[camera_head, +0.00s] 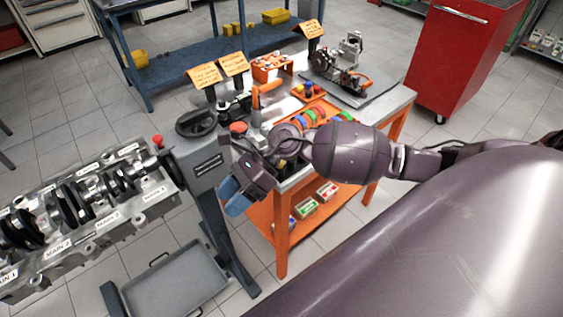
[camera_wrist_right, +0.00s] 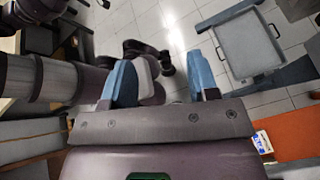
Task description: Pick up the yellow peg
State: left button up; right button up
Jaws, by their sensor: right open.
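A small orange holder (camera_head: 302,94) with short coloured pegs stands on the workbench in the head view. A yellow peg (camera_head: 316,89) seems to be among them, but it is tiny there. My right gripper (camera_head: 238,198) hangs beside the front left corner of the bench, in front of the grey stand, well away from the holder. In the right wrist view its blue fingers (camera_wrist_right: 163,82) are apart with nothing held between them. The yellow peg does not show in that view. My left gripper is not identifiable in either view.
The orange-legged workbench (camera_head: 399,108) carries an orange tray of coloured rings (camera_head: 320,113), sign cards and a small engine assembly (camera_head: 340,72). A grey stand (camera_head: 205,170) and engine block (camera_head: 85,210) are at left. A red cabinet (camera_head: 460,60) stands behind right.

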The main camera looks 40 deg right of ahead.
jog(key=w+d+r+n+h+p, duration=0.1)
jog(key=w+d+r+n+h, duration=0.25)
jog(key=d+h, duration=0.4)
jog(key=w+d+r+n+h+p, duration=0.15)
jog(key=w+d+n+h, duration=0.3)
jog(key=d, duration=0.65)
jog(key=f, duration=0.3)
jog(key=s+f, duration=0.1)
jog(key=f, duration=0.1)
jog(key=shift+w+a+f, duration=0.15)
jog(key=shift+a+f, duration=0.05)
jog(key=shift+f, duration=0.4)
jog(key=f, duration=0.3)
jog(key=shift+w+a+f+m, duration=0.1)
jog(key=shift+w+a+m, duration=0.1)
jog(key=shift+m, duration=0.1)
jog(key=shift+f, duration=0.4)
pick_arm(q)
notch_tip(320, 180, up, 3)
jog(key=shift+s+a+r, duration=0.1)
jog(key=shift+r, duration=0.1)
jog(key=shift+s, duration=0.1)
